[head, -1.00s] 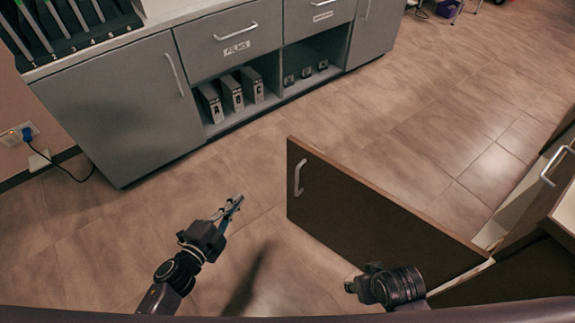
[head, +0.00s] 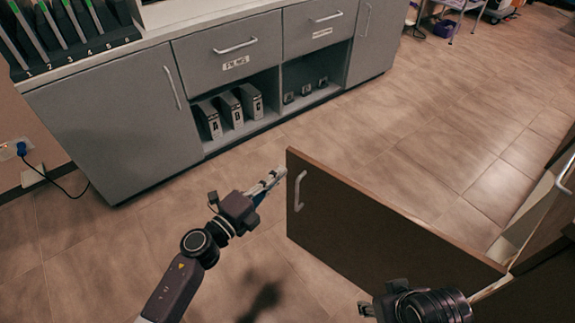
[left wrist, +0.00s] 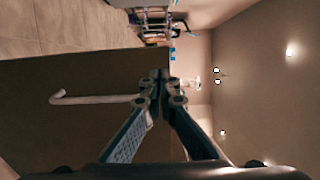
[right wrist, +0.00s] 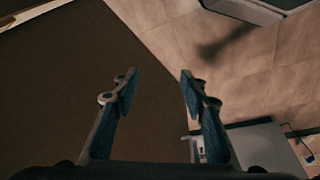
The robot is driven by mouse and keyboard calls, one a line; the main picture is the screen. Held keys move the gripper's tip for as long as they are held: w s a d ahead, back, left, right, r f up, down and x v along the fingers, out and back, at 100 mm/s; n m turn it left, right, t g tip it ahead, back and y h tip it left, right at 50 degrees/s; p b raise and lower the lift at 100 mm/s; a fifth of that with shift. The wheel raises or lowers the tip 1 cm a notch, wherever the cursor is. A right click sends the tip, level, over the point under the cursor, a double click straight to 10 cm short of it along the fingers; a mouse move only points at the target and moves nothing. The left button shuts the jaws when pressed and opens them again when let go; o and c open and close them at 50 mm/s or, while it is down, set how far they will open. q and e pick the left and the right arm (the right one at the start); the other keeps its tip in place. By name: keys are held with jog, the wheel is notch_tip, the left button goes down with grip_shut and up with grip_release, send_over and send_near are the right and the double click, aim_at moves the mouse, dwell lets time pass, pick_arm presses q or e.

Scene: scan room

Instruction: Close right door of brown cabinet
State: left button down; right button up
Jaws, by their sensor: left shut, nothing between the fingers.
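The brown cabinet (head: 548,268) is at the right edge of the head view. Its door (head: 375,222) stands wide open, swung out into the room, with a pale handle (head: 299,190) near its free edge. My left gripper (head: 279,175) is shut and empty, close to the door's free top corner; contact cannot be told. In the left wrist view the shut fingertips (left wrist: 160,77) show near the door's edge, with the handle (left wrist: 95,99) to their left. My right gripper (right wrist: 158,78) is open and empty, with the door panel (right wrist: 55,85) filling the left of its view.
A grey cabinet (head: 110,115) with drawers stands along the back left, holding binders (head: 228,108) in an open shelf. A blue plug and cable (head: 22,149) are at the left wall. Tiled floor (head: 440,130) is free beyond the door.

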aim_at(294, 158)
pick_arm(q)
jog(key=x, duration=0.4)
jog(key=shift+w+d, duration=0.1)
jog(key=shift+w, duration=0.05)
jog(key=shift+w+b, duration=0.1)
jog(key=shift+b, duration=0.2)
